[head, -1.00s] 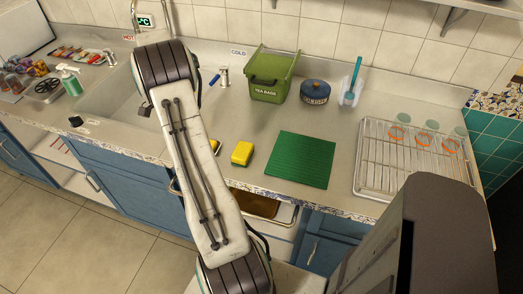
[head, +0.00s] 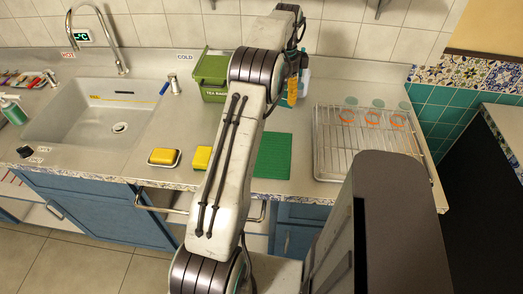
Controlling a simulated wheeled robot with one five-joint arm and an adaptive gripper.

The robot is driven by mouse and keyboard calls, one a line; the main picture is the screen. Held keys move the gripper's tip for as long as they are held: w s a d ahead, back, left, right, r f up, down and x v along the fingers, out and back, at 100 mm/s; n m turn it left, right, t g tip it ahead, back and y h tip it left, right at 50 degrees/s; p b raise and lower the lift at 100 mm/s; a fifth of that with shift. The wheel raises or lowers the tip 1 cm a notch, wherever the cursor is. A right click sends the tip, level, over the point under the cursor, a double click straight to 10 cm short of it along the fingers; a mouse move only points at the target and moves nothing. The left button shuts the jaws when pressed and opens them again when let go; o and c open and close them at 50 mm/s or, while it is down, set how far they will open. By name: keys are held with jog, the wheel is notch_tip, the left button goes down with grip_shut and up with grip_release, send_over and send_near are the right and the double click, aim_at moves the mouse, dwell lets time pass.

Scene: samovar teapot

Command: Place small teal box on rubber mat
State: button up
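The green ribbed rubber mat (head: 275,156) lies flat on the counter, right of the sponges. My arm hides its left part, and its visible surface is bare. I cannot clearly make out the small teal box. A bit of blue-teal shows behind my arm above the mat, but I cannot tell what it belongs to. My gripper (head: 293,88) is at the end of my raised arm, over the back of the counter beyond the mat. An orange-yellow piece shows at its lower end. I cannot tell whether this is a finger or something held.
A green tea bags bin (head: 212,75) stands left of my arm. A yellow sponge on a dish (head: 163,156) and another yellow block (head: 201,158) lie near the front edge. A wire drying rack (head: 335,155) with glasses is on the right. The sink (head: 90,110) is at left.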

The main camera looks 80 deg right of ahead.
jog(key=shift+s+a+r+m, duration=0.15)
jog(key=shift+s+m, duration=0.35)
jog(key=shift+s, duration=0.75)
jog(key=shift+s+a, duration=0.1)
jog(key=b, duration=0.2)
send_over(267, 150)
notch_tip(267, 150, down, 7)
jog(key=shift+r, duration=0.1)
jog(key=shift+f, duration=2.05)
jog(key=shift+f, duration=0.1)
jog(key=o, duration=1.2)
